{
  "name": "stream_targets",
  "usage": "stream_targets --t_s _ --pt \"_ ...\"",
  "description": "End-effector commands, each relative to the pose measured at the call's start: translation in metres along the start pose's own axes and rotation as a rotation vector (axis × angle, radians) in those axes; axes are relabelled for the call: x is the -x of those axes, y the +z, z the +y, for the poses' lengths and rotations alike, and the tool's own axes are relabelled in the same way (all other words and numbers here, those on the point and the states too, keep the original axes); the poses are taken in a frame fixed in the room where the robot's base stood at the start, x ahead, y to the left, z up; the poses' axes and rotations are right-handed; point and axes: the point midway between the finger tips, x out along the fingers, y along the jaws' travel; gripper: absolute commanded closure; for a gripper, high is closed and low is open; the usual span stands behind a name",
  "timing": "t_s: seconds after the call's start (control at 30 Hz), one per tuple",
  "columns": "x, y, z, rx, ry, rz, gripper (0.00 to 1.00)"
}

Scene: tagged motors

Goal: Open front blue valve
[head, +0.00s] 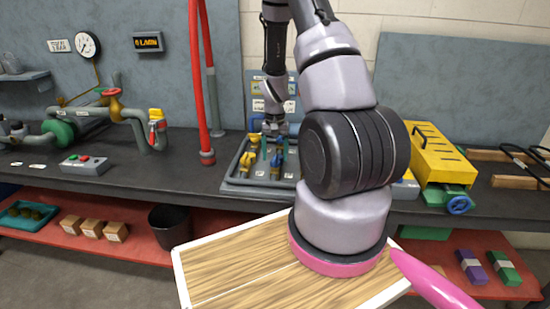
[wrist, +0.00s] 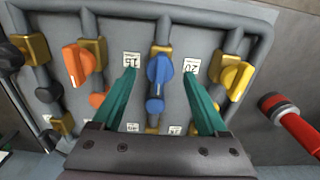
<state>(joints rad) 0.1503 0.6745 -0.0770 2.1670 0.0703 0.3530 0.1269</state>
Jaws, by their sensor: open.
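A blue valve handle (wrist: 160,68) sits on a brass body on the middle vertical pipe of a grey panel (wrist: 210,45). It points roughly along the pipe. A second blue part (wrist: 155,105) shows just below it; I cannot tell whether it belongs to the same valve. My gripper (wrist: 160,74) is open, its teal fingers on either side of the blue handle with gaps, not visibly touching it. In the head view my gripper (head: 272,142) is over the valve panel (head: 237,183), with blue (head: 277,162) showing under it.
An orange valve (wrist: 78,64) is left of the fingers and a yellow valve (wrist: 236,76) close to the right finger. A red pipe (head: 196,90) rises left of the panel. A yellow box (head: 438,155) stands to the right on the bench (head: 120,165).

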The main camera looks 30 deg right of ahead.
Motion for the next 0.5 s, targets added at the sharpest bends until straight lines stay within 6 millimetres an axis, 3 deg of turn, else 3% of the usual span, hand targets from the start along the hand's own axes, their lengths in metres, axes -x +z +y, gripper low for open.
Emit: stream_targets --t_s 0.3,0.5 --pt "0.065 -0.001 -0.001 0.0 -0.002 0.006 0.24" --pt "0.089 0.0 0.0 0.0 -0.002 0.002 0.24"
